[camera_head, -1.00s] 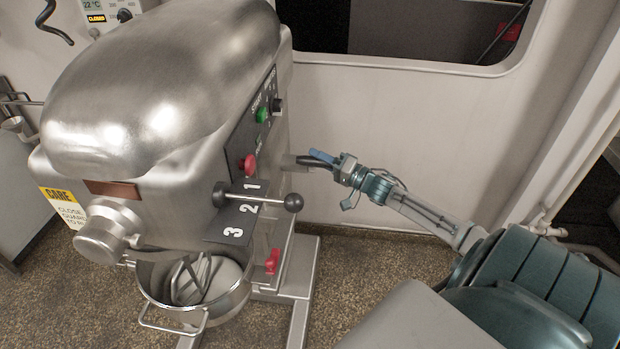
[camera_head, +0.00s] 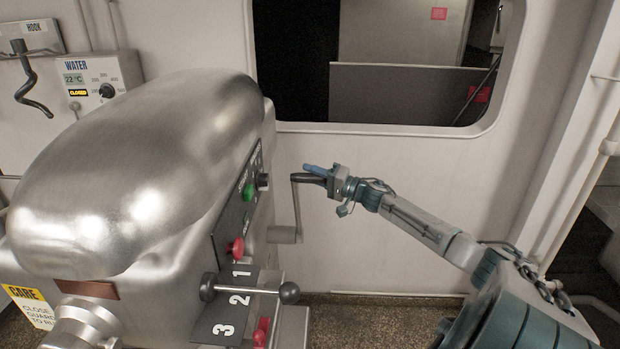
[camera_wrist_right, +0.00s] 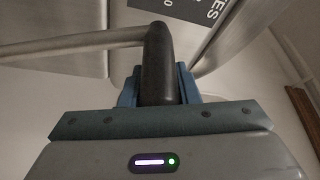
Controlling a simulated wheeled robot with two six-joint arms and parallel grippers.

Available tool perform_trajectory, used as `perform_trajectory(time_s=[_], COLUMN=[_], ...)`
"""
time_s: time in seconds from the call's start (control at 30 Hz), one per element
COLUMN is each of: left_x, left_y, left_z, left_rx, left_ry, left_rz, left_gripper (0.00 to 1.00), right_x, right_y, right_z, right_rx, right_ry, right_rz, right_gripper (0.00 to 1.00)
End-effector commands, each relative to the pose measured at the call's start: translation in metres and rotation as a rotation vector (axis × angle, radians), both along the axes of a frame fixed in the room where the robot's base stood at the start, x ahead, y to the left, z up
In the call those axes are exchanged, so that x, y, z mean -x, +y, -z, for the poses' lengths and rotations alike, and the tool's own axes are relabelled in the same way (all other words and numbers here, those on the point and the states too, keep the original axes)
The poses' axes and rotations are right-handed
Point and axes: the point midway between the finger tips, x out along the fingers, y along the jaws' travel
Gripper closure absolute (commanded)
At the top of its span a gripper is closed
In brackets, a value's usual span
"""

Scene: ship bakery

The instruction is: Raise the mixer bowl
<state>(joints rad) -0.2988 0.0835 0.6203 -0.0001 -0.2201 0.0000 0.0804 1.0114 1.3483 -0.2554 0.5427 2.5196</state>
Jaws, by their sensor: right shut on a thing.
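The big steel mixer (camera_head: 140,170) fills the left of the head view. Its bowl is below the frame and hidden now. A crank (camera_head: 297,210) sticks out from the mixer's right side, its metal arm pointing up from the hub (camera_head: 284,235). My right gripper (camera_head: 318,173) is shut on the crank's black handle at the top of that arm. In the right wrist view the black handle (camera_wrist_right: 158,60) stands between the blue fingers. My left gripper is not in view.
The speed lever with a black knob (camera_head: 289,292), a red button (camera_head: 236,248) and a green button (camera_head: 249,191) are on the mixer's side, left of the crank. The wall with a window (camera_head: 400,128) is behind. A water panel (camera_head: 90,85) hangs at the upper left.

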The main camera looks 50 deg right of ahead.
Motion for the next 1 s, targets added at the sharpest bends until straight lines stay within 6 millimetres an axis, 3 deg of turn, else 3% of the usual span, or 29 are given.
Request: perform_trajectory(time_s=[0.3,0.33,0.4,0.43,0.77,1.0], left_x=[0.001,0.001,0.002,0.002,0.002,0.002], left_y=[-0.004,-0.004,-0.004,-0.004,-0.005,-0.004], left_z=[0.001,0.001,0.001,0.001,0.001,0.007], left_rx=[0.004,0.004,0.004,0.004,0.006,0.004], left_ry=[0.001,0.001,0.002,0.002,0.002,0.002], left_rz=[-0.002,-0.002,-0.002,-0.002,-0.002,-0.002], left_gripper=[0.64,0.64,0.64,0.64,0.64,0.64], right_x=[0.001,0.001,0.001,0.001,0.002,0.018], right_y=[-0.001,-0.001,-0.001,-0.001,-0.001,-0.007], right_z=[0.006,0.006,0.005,0.005,0.003,0.007], right_rx=[-0.001,-0.001,-0.001,-0.001,0.0,0.001], right_ry=[0.007,0.007,0.007,0.007,0.004,0.007], right_rz=[0.005,0.005,0.004,0.004,0.001,-0.001], right_gripper=[1.0,0.66,0.52,0.5,0.5,0.5])
